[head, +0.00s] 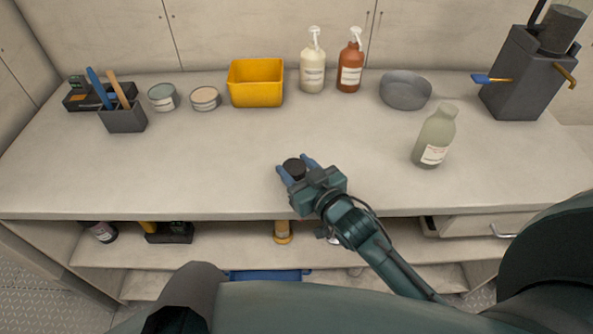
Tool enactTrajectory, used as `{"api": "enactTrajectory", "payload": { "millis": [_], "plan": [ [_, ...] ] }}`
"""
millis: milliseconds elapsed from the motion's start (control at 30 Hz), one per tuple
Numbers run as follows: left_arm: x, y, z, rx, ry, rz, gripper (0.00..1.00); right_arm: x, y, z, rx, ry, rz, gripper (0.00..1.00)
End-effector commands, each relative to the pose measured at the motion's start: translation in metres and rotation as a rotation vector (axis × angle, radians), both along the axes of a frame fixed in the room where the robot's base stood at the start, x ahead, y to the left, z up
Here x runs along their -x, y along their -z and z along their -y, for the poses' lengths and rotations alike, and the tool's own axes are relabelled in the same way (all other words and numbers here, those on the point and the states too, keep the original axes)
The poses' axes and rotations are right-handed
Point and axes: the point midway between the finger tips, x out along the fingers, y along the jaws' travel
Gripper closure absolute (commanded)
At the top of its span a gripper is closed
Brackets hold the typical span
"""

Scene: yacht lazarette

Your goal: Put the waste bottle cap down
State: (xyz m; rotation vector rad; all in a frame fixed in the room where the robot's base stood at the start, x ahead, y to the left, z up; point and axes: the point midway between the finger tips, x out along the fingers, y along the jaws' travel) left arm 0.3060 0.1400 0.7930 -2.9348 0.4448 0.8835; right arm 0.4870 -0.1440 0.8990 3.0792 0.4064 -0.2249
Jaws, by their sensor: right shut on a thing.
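The waste bottle cap (294,168) is a small dark round piece. My right gripper (298,172) is shut on it, with a blue finger on each side of the cap. The gripper is over the front middle of the pale worktop (220,170); I cannot tell whether the cap touches the surface. The waste bottle (436,138), grey-green with a white label, stands upright on the worktop to the right of the gripper, apart from it. My left gripper is not in view.
The worktop left of the gripper is clear. Shelves with items lie below.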

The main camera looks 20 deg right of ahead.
Motion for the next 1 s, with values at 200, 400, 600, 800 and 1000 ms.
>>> {"api": "enactTrajectory", "payload": {
  "millis": [200, 400, 600, 800, 1000],
  "plan": [
    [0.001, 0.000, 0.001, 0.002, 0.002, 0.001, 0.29, 0.000, 0.009, 0.000, -0.001, -0.001, 0.002, 0.75],
    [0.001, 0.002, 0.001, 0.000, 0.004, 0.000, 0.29, 0.000, 0.011, 0.000, 0.000, 0.000, 0.001, 0.75],
    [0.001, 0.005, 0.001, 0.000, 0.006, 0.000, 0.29, 0.000, 0.018, 0.000, -0.001, 0.000, 0.000, 0.75],
    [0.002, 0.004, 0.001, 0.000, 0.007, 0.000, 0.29, 0.000, 0.018, 0.000, 0.000, 0.000, 0.000, 0.42],
    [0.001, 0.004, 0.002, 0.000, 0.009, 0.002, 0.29, 0.000, 0.018, 0.000, 0.000, 0.000, 0.001, 0.32]
  ]
}}
